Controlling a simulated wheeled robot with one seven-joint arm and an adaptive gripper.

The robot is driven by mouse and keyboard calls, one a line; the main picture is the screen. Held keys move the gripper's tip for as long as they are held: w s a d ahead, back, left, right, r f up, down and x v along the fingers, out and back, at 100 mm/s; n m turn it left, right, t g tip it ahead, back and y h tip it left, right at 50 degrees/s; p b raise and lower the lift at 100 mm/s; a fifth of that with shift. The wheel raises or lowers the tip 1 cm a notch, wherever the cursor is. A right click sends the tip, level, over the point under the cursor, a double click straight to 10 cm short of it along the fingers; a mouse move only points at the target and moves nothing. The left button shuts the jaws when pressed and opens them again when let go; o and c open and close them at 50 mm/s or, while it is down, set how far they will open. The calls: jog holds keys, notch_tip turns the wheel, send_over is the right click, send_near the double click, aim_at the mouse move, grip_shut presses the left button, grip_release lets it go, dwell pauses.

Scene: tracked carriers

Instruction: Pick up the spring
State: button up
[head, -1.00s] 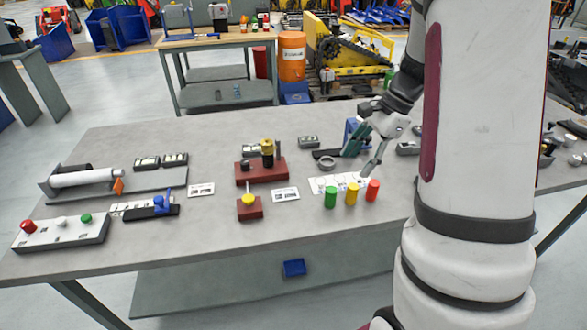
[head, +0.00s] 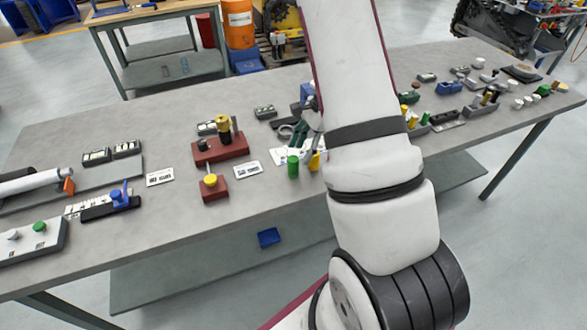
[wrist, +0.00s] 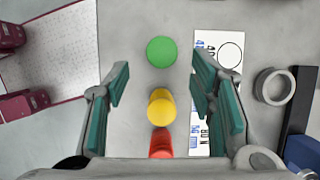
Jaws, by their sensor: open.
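I cannot make out a coil shape that is clearly the spring. In the wrist view my gripper (wrist: 160,82) is open, with teal finger pads and nothing between them in its grasp. Below it a green cylinder (wrist: 162,51), a yellow cylinder (wrist: 161,107) and a red cylinder (wrist: 161,144) stand in a row on the table. The yellow one shows between the fingers, the green one beyond the tips. In the head view my gripper (head: 307,138) is partly hidden by my arm, just behind the green cylinder (head: 293,167) and the yellow cylinder (head: 314,161). The red one is hidden there.
A printed card (wrist: 217,45) lies right of the cylinders, then a grey ring (wrist: 274,86) and a dark bar (wrist: 300,100). A dark red block (head: 220,150) with upright pegs stands to the left. Several small parts and trays fill the table's right end.

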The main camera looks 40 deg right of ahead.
aim_at(296, 158)
jog(key=p+x, duration=0.1)
jog(key=x, duration=0.4)
jog(key=shift+w, duration=0.15)
jog(key=shift+c, duration=0.2)
jog(key=shift+r, duration=0.1)
grip_shut()
